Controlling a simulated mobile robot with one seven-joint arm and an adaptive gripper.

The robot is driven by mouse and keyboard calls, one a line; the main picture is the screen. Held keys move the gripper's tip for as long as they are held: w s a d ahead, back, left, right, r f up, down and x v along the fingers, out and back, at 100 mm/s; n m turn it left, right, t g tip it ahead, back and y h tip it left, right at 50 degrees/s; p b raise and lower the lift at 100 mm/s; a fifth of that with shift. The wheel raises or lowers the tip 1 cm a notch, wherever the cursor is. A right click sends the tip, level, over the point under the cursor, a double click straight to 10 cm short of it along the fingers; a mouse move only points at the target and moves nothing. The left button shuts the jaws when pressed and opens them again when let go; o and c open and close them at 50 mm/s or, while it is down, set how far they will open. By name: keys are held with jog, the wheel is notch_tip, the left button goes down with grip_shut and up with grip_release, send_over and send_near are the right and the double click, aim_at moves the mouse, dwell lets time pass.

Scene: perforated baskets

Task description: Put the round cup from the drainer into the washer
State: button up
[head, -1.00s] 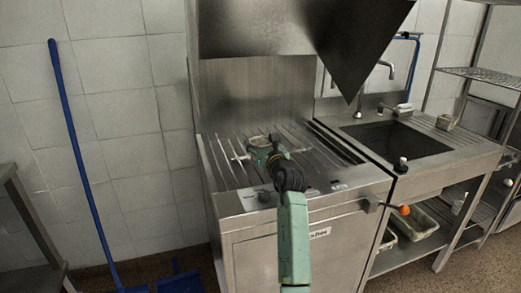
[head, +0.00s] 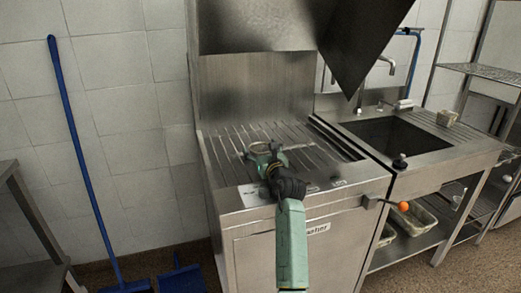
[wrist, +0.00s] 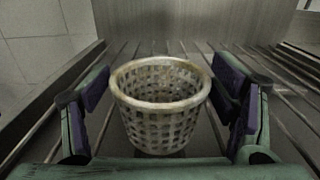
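A round, whitish perforated basket cup (wrist: 160,118) stands upright on the slatted steel top (head: 225,160). In the wrist view it sits centred between my fingers, with a narrow gap on each side. My gripper (wrist: 160,86) is open around it, its purple-padded fingers not touching the cup. In the head view my gripper (head: 263,154) is low over the slatted top and largely hides the cup. The slatted top belongs to the steel cabinet (head: 270,255), whose front label is partly readable as ending in "sher". A raised steel hood (head: 255,28) hangs above.
A sink (head: 395,138) with a tap lies to the right, with a small beige container (head: 447,117) beyond it. A lever with an orange knob (head: 403,206) sticks out at the cabinet's front right. A blue-handled broom (head: 83,170) leans at the left.

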dwell(0.3)
jog(key=shift+r, duration=0.25)
jog(key=b+v, duration=0.2)
jog(key=v, duration=1)
